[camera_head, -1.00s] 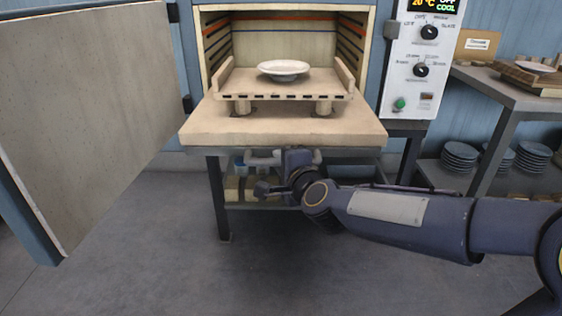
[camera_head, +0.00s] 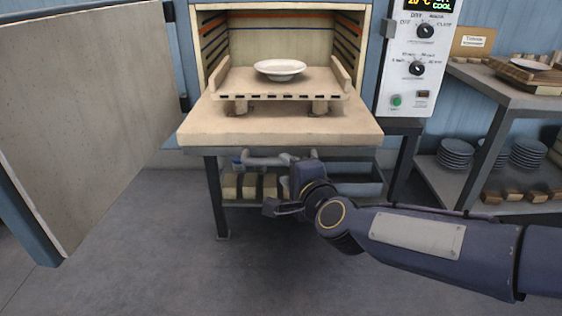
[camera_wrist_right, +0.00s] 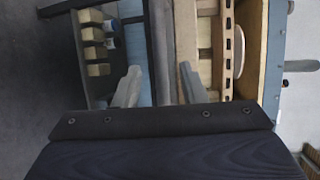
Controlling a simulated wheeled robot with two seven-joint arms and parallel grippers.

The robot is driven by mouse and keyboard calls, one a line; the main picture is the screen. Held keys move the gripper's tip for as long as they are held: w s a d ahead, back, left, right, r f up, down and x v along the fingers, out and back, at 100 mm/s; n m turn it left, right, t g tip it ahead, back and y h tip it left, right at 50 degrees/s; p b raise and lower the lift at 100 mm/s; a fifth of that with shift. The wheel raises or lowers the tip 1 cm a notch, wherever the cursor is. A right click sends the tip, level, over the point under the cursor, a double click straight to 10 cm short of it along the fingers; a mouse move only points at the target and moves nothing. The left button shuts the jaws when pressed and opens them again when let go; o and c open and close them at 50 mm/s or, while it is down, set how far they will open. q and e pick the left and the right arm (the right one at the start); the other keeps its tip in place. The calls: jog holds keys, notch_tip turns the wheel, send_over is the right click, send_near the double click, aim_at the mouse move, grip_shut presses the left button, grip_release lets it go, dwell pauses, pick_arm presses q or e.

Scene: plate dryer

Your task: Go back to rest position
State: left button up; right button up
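My right gripper (camera_head: 256,183) is in front of and below the dryer's front ledge, with its arm coming in from the right. Its two fingers are spread apart with nothing between them, as the right wrist view (camera_wrist_right: 158,85) also shows. A white plate (camera_head: 280,69) lies on a pale rack (camera_head: 290,88) at the mouth of the open dryer (camera_head: 285,130). In the wrist view the plate (camera_wrist_right: 239,48) appears edge-on, beyond the fingers and apart from them. My left gripper is not in view.
The dryer door (camera_head: 85,120) stands open at the left. The control panel (camera_head: 418,60) is to the right of the opening. A side shelf (camera_head: 500,90) at the right holds stacked plates (camera_head: 456,153). The grey floor (camera_head: 120,265) at the lower left is clear.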

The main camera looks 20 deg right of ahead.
jog(key=shift+v, duration=1)
jog(key=shift+s, duration=0.1)
jog(key=s+d+f+n+g+y, duration=0.1)
jog(key=s+f+n+g, duration=0.3)
jog(key=s, duration=0.4)
jog(key=s+d+f+n+g, duration=0.1)
jog(key=s+f+n+g, duration=0.1)
jog(key=s+f+n, duration=0.5)
jog(key=s+d+f+n+g+y, duration=0.1)
jog(key=s+d+f+n+g, duration=0.15)
jog(key=s+n, duration=0.4)
notch_tip(320, 180, up, 34)
jog(key=s+m+g+p, duration=0.1)
jog(key=s+p, duration=0.1)
jog(key=p, duration=3.2)
jog(key=shift+s+a, duration=0.3)
jog(key=shift+a, duration=0.05)
jog(key=shift+m+g, duration=0.25)
